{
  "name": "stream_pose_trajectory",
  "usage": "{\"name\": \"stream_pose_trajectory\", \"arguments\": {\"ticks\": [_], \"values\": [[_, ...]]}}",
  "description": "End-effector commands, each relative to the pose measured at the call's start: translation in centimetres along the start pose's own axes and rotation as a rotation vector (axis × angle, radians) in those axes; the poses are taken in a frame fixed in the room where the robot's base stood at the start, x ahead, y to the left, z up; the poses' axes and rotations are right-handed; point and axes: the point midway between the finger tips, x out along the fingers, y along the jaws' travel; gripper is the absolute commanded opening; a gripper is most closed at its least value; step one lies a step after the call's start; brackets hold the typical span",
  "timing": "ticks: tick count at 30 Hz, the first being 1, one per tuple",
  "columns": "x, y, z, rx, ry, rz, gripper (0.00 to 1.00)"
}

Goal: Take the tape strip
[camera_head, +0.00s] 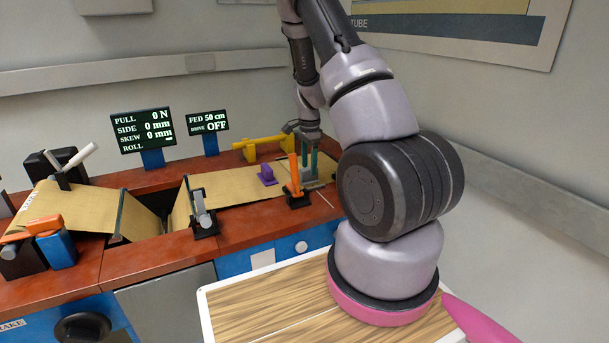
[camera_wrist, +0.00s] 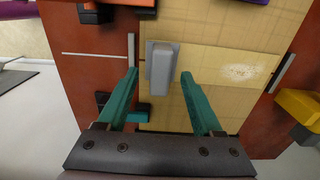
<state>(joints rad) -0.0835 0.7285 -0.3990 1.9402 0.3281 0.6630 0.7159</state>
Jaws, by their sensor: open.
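My gripper (camera_wrist: 160,78) has two teal fingers, spread apart, over the tan sheet (camera_wrist: 205,30) at the right end of the bench. A small grey block (camera_wrist: 162,66) stands on the sheet and shows in the gap between the fingertips, with clear space on each side. A paler yellow strip (camera_wrist: 215,66) with a whitish speckled patch runs right from the block across the sheet; it looks like the tape strip, but I cannot be sure. In the head view my gripper (camera_head: 310,170) points down behind the orange lever, and the strip is hard to make out.
An orange-handled clamp (camera_head: 294,176) stands just left of my gripper, with a purple block (camera_head: 266,175) further left. A yellow bar fixture (camera_head: 262,147) is behind. Two displays (camera_head: 143,130) stand at the back. A wooden-topped tray (camera_head: 270,300) is in front.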

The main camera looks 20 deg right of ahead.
Motion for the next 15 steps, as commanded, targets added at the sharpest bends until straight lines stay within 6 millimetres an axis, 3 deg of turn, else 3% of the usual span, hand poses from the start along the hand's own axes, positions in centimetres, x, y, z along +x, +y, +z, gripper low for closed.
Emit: {"name": "stream_pose_trajectory", "arguments": {"ticks": [5,13,14,15], "values": [[2.3,0.0,0.0,0.0,0.0,0.0,0.68],[2.6,0.0,0.0,0.0,0.0,-0.001,0.68],[2.6,0.0,0.0,0.0,0.0,-0.001,0.6],[2.6,0.0,0.0,0.0,0.0,-0.001,0.45]]}}
